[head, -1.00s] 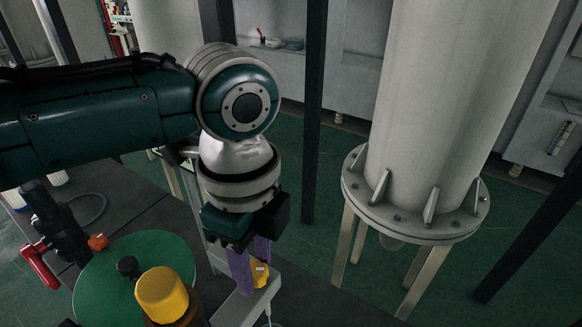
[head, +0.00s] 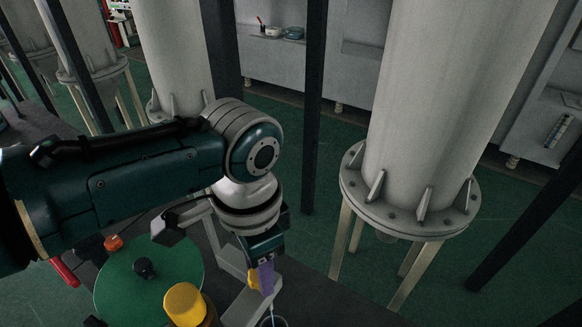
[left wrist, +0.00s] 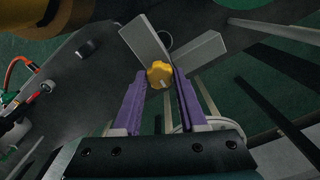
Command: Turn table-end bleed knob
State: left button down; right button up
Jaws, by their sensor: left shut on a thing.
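The bleed knob (left wrist: 160,75) is yellow and lobed, with a pale mark on its face. In the left wrist view it sits between the purple fingertips of my left gripper (left wrist: 161,88), which is shut on it. In the head view the left gripper (head: 262,280) points down at the table end, and the knob (head: 253,279) shows only in part beside the purple finger. The knob is by a grey metal bracket (head: 238,309). My right gripper is in neither view.
A green disc (head: 125,283) with a black knob (head: 144,268) lies left of the gripper, with a larger yellow cap (head: 185,304) near it. A red handle (head: 64,271) is farther left. A big grey column (head: 440,110) on legs stands at the right.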

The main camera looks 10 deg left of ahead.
pick_arm(q)
jog(key=n+p, duration=0.1)
jog(key=n, duration=0.2)
jog(key=shift+r, duration=0.1)
jog(key=shift+n+p, duration=0.35)
jog(key=shift+n, duration=1.25)
jog(key=shift+c, duration=2.2)
grip_release()
